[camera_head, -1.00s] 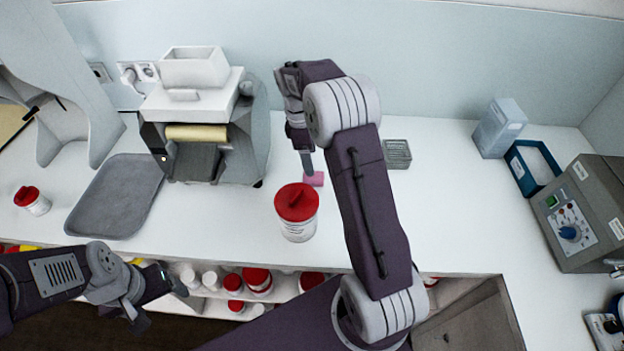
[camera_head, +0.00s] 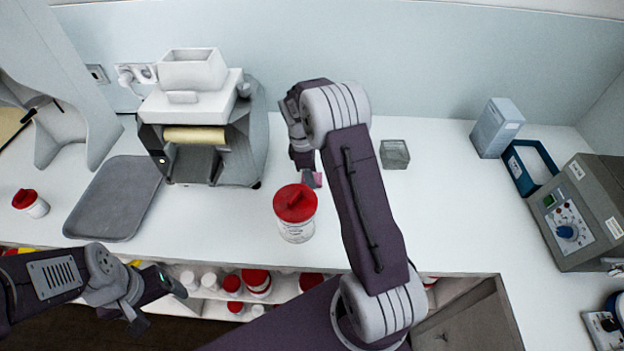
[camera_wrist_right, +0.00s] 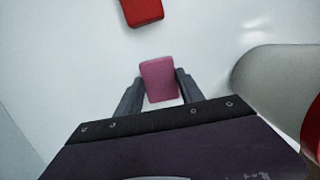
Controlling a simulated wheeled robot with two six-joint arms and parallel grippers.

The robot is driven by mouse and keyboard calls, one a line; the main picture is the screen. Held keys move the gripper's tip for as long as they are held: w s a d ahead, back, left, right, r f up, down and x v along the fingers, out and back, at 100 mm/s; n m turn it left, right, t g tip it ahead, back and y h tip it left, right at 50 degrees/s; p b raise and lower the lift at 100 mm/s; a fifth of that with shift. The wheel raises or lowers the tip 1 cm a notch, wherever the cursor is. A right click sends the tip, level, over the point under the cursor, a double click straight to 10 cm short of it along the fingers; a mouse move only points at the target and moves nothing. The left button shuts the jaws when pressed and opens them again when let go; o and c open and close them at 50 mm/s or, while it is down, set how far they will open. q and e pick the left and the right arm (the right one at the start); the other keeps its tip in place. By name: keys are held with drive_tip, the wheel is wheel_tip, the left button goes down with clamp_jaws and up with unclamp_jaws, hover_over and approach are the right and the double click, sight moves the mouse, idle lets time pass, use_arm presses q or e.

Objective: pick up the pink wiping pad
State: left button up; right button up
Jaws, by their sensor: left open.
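The pink wiping pad (camera_wrist_right: 158,79) lies on the white counter between the two fingers of my right gripper (camera_wrist_right: 160,76) in the right wrist view. A narrow gap shows on the pad's left side, and its right edge is very close to the other finger. In the head view, my right gripper (camera_head: 311,180) is down at the counter, and only a small part of the pad (camera_head: 318,180) shows beside a finger. My left gripper (camera_head: 160,303) is open and empty in front of the counter's front edge.
A red object (camera_wrist_right: 142,10) lies beyond the pad. A grey tray (camera_head: 112,200) and a mill (camera_head: 205,130) are to the left. A small grey dish (camera_head: 394,154) is to the right.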

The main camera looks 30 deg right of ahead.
drive_tip(key=c, duration=0.3)
drive_tip(key=shift+r, duration=0.1)
drive_tip(key=shift+r, duration=0.25)
wheel_tip(320, 180, up, 3)
drive_tip(key=shift+w, duration=0.1)
drive_tip(key=s+d+r+b, duration=0.1)
drive_tip(key=s+d+r, duration=0.4)
drive_tip(key=s, duration=0.5)
wheel_tip(320, 180, up, 2)
drive_tip(key=shift+s+d+r, duration=0.15)
drive_tip(key=shift+s+d, duration=0.05)
drive_tip(key=shift+s, duration=0.05)
